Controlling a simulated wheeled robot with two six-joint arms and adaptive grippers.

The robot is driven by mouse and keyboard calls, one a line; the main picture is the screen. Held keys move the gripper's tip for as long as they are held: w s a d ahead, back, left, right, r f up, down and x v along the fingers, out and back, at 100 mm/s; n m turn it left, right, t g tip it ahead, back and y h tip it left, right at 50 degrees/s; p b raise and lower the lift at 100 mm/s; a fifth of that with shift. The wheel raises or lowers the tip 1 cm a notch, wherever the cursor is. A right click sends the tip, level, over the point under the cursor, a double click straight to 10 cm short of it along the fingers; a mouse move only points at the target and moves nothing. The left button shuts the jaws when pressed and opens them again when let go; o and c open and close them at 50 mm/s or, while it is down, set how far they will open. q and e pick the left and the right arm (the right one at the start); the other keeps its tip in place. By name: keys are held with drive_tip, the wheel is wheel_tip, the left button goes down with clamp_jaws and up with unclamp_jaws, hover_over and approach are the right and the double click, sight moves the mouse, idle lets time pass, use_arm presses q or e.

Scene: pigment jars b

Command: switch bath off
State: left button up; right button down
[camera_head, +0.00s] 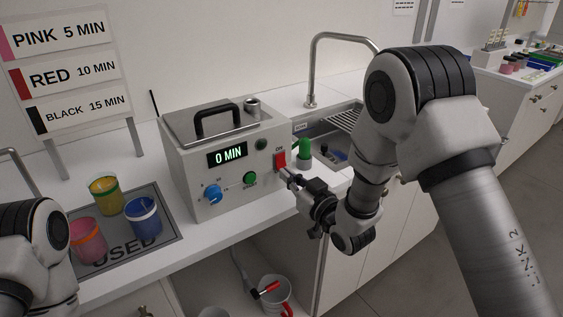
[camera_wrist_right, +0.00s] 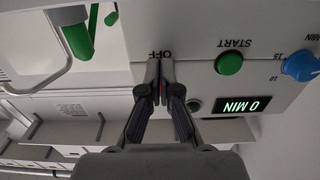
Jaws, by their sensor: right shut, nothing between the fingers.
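The bath (camera_head: 235,170) is a grey-white box with a lidded top and black handle, standing on the counter. Its lit display (camera_head: 227,155) reads 0 MIN; the display also shows upside down in the right wrist view (camera_wrist_right: 245,105). The red switch (camera_head: 280,159) is on the right of the front panel. My right gripper (camera_head: 286,176) is shut and empty, its tips at or just before the lower part of the switch; contact is unclear. In the right wrist view the shut fingertips (camera_wrist_right: 161,86) cover most of the switch, below an OFF label. My left gripper is out of frame.
The panel also has a blue knob (camera_head: 213,193) and a green START button (camera_head: 249,178). A green-topped object (camera_head: 304,148) stands right of the bath near the sink. Pigment jars, including a blue one (camera_head: 143,216), stand on the USED mat (camera_head: 168,235) at left.

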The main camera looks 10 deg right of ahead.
drive_tip(key=shift+w+a, duration=0.1)
drive_tip(key=shift+w, duration=0.15)
drive_tip(key=v, duration=1.1)
drive_tip(key=shift+s, duration=0.25)
drive_tip(key=s+f+g+h, duration=0.1)
drive_tip(key=s+f+g, duration=0.15)
drive_tip(key=f, duration=0.45)
drive_tip(key=s+f+m+g+h+p, duration=0.1)
drive_tip(key=s+f+g, duration=0.1)
drive_tip(key=s+f, duration=0.35)
drive_tip(key=s+f+g+h, duration=0.1)
drive_tip(key=s+f+g, duration=0.15)
drive_tip(key=f, duration=0.65)
drive_tip(key=s+d+f+m+g+h, duration=0.1)
drive_tip(key=s+d+f+g, duration=0.1)
drive_tip(key=s+f+g, duration=0.3)
drive_tip(key=s+d+f+m+g+h, duration=0.2)
drive_tip(key=s+f+g, duration=0.3)
drive_tip(key=s, duration=0.7)
drive_tip(key=shift+s+d+f+p, duration=0.2)
drive_tip(key=shift+s+d+p, duration=0.1)
drive_tip(key=shift+d, duration=0.15)
